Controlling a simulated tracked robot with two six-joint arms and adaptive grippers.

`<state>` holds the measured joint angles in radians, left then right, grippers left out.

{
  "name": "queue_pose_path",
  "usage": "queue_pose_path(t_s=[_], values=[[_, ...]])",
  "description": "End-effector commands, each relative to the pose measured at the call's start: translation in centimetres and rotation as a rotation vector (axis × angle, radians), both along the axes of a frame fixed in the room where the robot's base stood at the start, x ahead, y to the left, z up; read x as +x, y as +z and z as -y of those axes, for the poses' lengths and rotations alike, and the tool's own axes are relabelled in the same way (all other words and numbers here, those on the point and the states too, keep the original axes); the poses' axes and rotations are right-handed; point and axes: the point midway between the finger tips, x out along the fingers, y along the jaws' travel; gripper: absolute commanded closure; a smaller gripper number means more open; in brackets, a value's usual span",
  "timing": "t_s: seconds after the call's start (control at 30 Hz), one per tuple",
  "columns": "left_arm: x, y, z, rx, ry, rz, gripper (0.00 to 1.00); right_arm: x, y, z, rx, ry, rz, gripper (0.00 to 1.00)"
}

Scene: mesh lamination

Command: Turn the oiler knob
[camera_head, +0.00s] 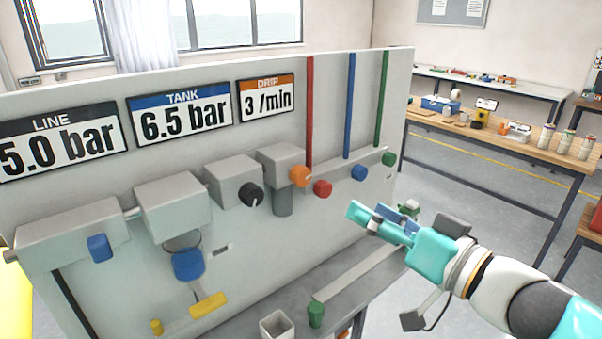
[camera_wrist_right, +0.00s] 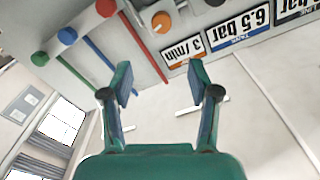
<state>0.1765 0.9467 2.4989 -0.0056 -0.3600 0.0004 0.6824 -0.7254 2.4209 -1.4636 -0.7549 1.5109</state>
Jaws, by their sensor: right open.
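The orange knob (camera_head: 300,176), which I take for the oiler knob, sits on a grey block with a dark grey cylinder (camera_head: 283,203) below it, under the DRIP sign (camera_head: 267,97) reading 3 /min. In the right wrist view the orange knob (camera_wrist_right: 161,22) shows near the top edge, beyond the fingers. My right gripper (camera_head: 380,217) is open and empty, to the right of and lower than the knob in the head view, clearly apart from it. Its two fingers (camera_wrist_right: 160,85) are spread in the wrist view. My left gripper is not in view.
A black knob (camera_head: 251,194) is left of the orange one; red (camera_head: 322,188), blue (camera_head: 359,172) and green (camera_head: 389,158) knobs are right. A white open box (camera_head: 277,326) and green piece (camera_head: 316,314) stand below.

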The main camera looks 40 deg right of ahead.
Motion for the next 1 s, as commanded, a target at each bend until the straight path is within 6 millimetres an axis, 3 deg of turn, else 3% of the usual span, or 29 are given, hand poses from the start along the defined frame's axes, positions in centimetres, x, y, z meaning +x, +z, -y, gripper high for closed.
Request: queue_pose_path(t_s=[0.27,0.7,1.0], values=[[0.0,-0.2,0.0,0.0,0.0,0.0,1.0,4.0,-0.2,-0.7,0.005,0.016,-0.005,0.39],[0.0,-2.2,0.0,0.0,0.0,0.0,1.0,13.0,-0.4,-1.5,0.002,0.014,-0.008,0.39],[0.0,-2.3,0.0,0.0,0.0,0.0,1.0,15.8,-0.2,-1.6,0.0,0.01,-0.007,0.39]])
